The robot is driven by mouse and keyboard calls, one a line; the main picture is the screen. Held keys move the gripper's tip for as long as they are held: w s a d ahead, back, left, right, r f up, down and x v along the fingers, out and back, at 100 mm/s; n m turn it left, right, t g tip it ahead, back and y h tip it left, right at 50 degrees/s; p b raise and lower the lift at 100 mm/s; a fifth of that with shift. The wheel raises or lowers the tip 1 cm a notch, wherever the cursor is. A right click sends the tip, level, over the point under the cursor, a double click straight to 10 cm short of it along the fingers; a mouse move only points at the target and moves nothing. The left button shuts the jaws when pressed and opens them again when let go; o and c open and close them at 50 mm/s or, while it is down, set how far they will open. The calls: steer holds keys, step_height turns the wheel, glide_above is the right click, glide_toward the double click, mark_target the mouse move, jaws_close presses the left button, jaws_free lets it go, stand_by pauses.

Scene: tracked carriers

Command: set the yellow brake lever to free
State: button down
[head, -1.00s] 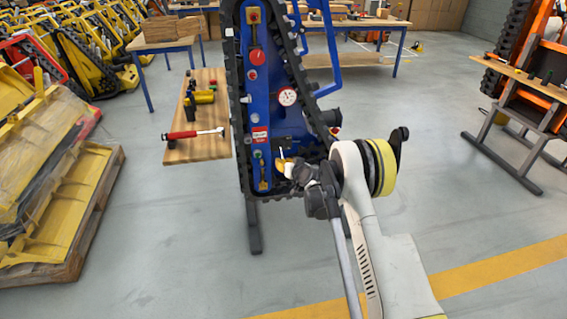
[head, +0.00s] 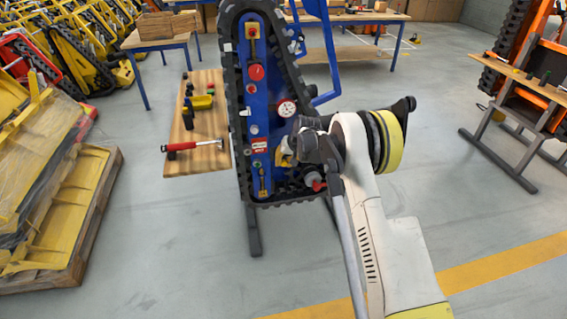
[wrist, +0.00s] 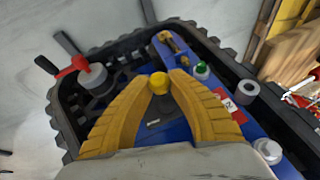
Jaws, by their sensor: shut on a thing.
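The yellow brake lever shows in the wrist view as a round yellow knob (wrist: 159,83) between my fingertips. My gripper (wrist: 163,80) has its two yellow fingers closed around the knob, and its shaft is mostly hidden. In the head view my gripper (head: 285,157) is at the lower right of the blue panel (head: 261,115) on the tracked carrier and hides the lever. I cannot read the lever's position marks.
A grey cylinder (wrist: 93,78) with a red handle sits close by, inside the black track (wrist: 62,110). A green button (wrist: 202,71) and a brass switch (wrist: 172,42) are beside the lever. A side board (head: 205,155) holds a red-handled tool (head: 190,145).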

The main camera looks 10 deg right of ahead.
steer(key=shift+w+r+g, duration=0.2)
steer(key=shift+r+g, duration=0.35)
steer(key=shift+g, duration=0.05)
steer(key=shift+w+r+p, duration=0.2)
steer(key=shift+r+p, duration=0.15)
steer(key=shift+p, duration=0.05)
steer(key=c, duration=1.2)
jaws_free()
steer(key=shift+r, duration=0.1)
steer(key=v, duration=1.2)
